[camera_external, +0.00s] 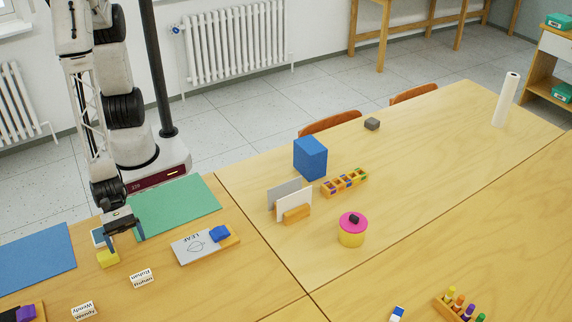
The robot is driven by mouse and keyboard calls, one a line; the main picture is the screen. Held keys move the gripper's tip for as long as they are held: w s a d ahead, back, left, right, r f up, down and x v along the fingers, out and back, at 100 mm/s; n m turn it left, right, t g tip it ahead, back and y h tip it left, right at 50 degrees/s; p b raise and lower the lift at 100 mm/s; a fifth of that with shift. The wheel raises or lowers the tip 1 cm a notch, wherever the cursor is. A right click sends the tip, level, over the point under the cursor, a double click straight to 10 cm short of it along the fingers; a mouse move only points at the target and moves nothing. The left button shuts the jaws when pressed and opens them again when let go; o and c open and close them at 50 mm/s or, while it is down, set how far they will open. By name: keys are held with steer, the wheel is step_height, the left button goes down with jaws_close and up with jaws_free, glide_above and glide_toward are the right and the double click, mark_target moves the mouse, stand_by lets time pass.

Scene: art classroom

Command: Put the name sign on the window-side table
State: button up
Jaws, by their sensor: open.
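Two white folded name signs stand on the near left table (210,282). One reads "Ruhan" (142,278) and the other reads "Wendy" (84,311), nearer the bottom edge. My gripper (125,237) is open and empty, pointing down above this table. It is behind the Ruhan sign and apart from it. A yellow block (107,259) lies just below and left of the gripper. A larger wooden table (420,170) adjoins on the right. Part of a window (10,6) shows at the top left; I cannot tell for certain which table counts as window-side.
The left table also holds a green mat (175,207), a blue mat (35,258) and a LEAF card (200,247) with a blue item. The larger table holds a blue box (310,158), upright cards (293,204) and a yellow-pink pot (352,231). Its far middle is mostly clear.

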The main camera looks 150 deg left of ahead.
steer(key=shift+s+r, duration=0.15)
steer(key=shift+s, duration=0.2)
stand_by(0.5)
steer(key=a+r+n+g+y, duration=0.1)
steer(key=a+r+n+y, duration=0.6)
steer(key=a+r+n, duration=0.4)
steer(key=s+a+r+n+g+y, duration=0.3)
steer(key=s+a+r+n+g, duration=0.4)
steer(key=s+a+r+n, duration=0.25)
steer(key=s+d+r+n+g+h, duration=0.1)
steer(key=s+d+r+n+h, duration=0.1)
steer(key=s+r+n+h, duration=0.3)
steer(key=s+d+r+n+g+h, duration=0.2)
steer(key=s+r+n+h, duration=0.3)
steer(key=s+n, duration=0.5)
steer(key=s+d+r, duration=0.1)
steer(key=s, duration=0.2)
steer(key=shift+r, duration=0.15)
